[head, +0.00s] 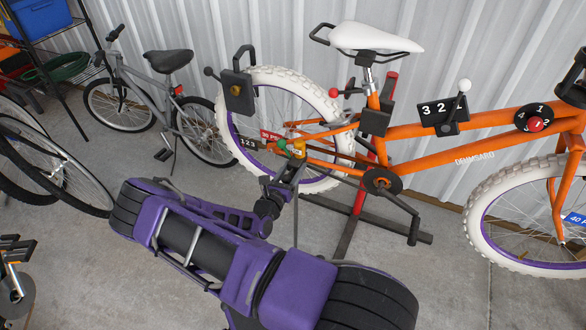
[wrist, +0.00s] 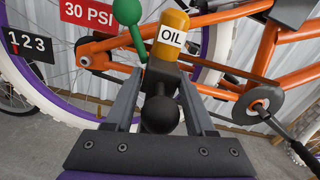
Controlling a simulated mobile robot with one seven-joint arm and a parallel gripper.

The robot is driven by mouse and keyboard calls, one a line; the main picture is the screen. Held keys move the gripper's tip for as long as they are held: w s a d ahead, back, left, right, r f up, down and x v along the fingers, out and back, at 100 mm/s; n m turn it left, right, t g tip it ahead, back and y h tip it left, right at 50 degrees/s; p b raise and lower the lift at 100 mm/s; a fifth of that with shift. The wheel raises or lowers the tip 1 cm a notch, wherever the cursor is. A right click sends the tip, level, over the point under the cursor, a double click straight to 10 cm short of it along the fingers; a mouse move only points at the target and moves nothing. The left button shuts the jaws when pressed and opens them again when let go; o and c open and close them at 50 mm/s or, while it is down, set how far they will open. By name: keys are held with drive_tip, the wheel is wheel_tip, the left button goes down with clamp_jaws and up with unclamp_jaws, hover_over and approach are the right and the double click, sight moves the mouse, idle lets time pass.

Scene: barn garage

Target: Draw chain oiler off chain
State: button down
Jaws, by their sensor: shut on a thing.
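The chain oiler (wrist: 172,30) has an amber bottle labelled OIL on a dark body, with a black ball knob (wrist: 160,114) toward me in the wrist view. It also shows small in the head view (head: 299,149), at the rear of the orange bike (head: 430,155). My gripper (wrist: 166,80) is shut on the oiler's dark body, one finger on each side, with the knob between the fingers. In the head view my gripper (head: 286,174) reaches up to it from below. The chain near the oiler is mostly hidden, and I cannot tell whether they touch.
A green ball lever (wrist: 127,12) stands just left of the bottle. The crank (head: 382,181) and pedal arm lie to the right. The rear wheel (head: 290,78) is behind. A dark stand (head: 348,236) holds the bike. A grey bicycle (head: 150,85) stands at the left.

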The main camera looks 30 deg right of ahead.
sight(285, 180)
drive_tip(key=shift+r, duration=0.1)
drive_tip(key=p+v, duration=0.2)
drive_tip(key=v, duration=0.2)
drive_tip(key=shift+s+a+r, duration=0.1)
drive_tip(key=shift+a+r, duration=0.05)
drive_tip(key=shift+s+a, duration=0.2)
drive_tip(key=c, duration=0.5)
unclamp_jaws()
drive_tip(key=shift+s+a+f, duration=0.1)
drive_tip(key=shift+a+f, duration=0.05)
drive_tip(key=shift+f, duration=0.05)
drive_tip(key=v, duration=1.7)
drive_tip(key=shift+p, duration=0.4)
